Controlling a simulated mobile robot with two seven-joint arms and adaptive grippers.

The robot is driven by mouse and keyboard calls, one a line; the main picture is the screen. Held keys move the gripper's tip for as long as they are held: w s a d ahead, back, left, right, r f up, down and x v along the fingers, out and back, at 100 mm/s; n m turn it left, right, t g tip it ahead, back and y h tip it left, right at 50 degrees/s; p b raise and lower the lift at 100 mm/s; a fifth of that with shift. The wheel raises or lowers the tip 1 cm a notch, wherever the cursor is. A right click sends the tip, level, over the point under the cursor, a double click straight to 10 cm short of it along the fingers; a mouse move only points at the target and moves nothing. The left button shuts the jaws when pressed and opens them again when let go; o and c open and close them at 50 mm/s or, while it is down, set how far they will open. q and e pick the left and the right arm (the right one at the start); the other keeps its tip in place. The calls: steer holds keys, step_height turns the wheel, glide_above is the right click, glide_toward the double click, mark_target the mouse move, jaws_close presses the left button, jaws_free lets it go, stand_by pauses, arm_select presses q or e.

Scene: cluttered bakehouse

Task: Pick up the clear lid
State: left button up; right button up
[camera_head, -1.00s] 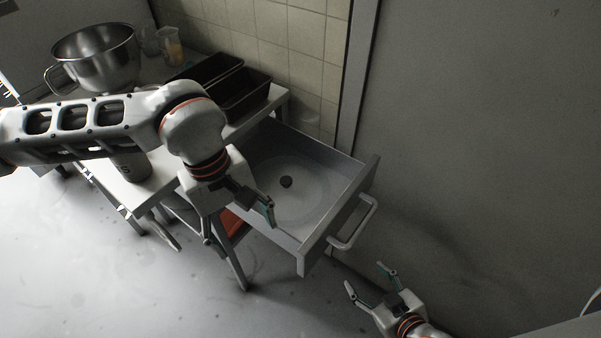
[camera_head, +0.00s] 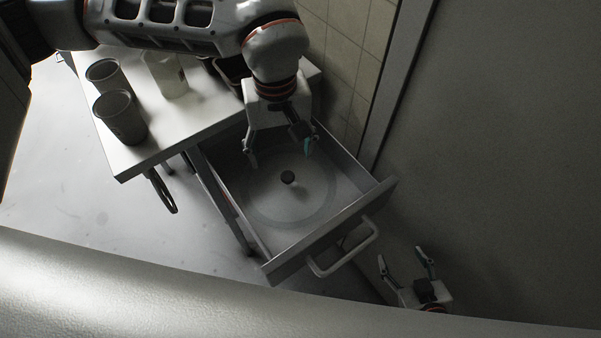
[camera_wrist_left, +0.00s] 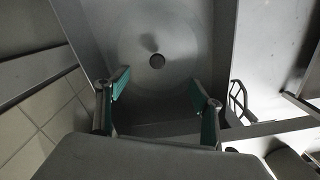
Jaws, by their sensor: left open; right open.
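The clear lid (camera_head: 262,196) is a round, see-through disc with a dark knob (camera_head: 288,177) at its middle. It lies flat in the open drawer (camera_head: 328,241). My left gripper (camera_head: 279,150) is open and empty above the back part of the drawer, behind the knob in the head view. In the left wrist view the lid (camera_wrist_left: 185,40) and its dark knob (camera_wrist_left: 157,61) show beyond and between the two fingertips (camera_wrist_left: 160,90), not touched. My right gripper (camera_head: 406,258) is open and empty, low to the right of the drawer's handle.
A bench (camera_head: 160,146) left of the drawer bears two dark cups (camera_head: 120,118) and a clear container (camera_head: 167,75). The drawer's handle (camera_head: 345,262) sticks out at the front. A tiled wall (camera_head: 345,50) stands behind, and a plain grey surface (camera_head: 500,150) fills the right.

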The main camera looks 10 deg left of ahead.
mark_target(287, 176)
arm_select(q)
steer(key=shift+s+f, duration=0.1)
steer(key=shift+f, duration=1.4)
steer(key=f, duration=0.2)
steer(key=d+f, duration=0.1)
steer(key=f, duration=0.1)
steer(key=shift+s+f+b, duration=0.1)
steer(key=shift+s+b, duration=0.1)
steer(key=shift+b, duration=0.2)
steer(key=shift+w+f, duration=0.1)
steer(key=shift+f, duration=0.2)
jaws_close()
